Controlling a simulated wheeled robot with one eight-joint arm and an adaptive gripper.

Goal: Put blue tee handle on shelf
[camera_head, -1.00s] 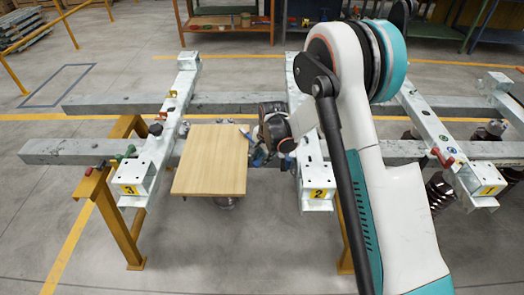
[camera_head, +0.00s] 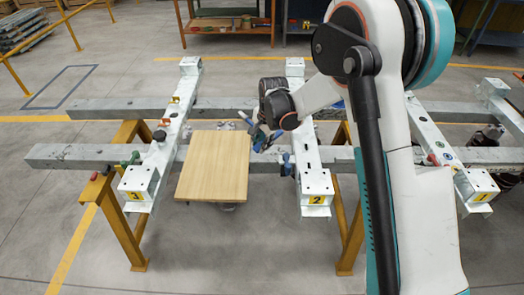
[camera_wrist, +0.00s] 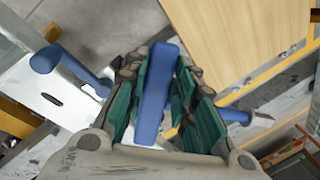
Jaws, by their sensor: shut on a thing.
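My gripper (camera_head: 263,138) is shut on a blue tee handle (camera_wrist: 155,95), whose thick blue bar shows between the green-padded fingers in the wrist view. A blue rod with a metal tip (camera_wrist: 236,115) shows beyond the right finger; it seems part of the held handle, but the join is hidden. The shelf, a light wooden board (camera_head: 212,170), lies left of my gripper, between beams 3 and 2. The handle is above and apart from it, near its back right corner. A second blue tee handle (camera_head: 286,163) sits on beam 2 and shows at left in the wrist view (camera_wrist: 70,70).
The white beam numbered 2 (camera_head: 308,165) stands just right of the shelf. Grey crossbars run behind. The board's top looks clear.

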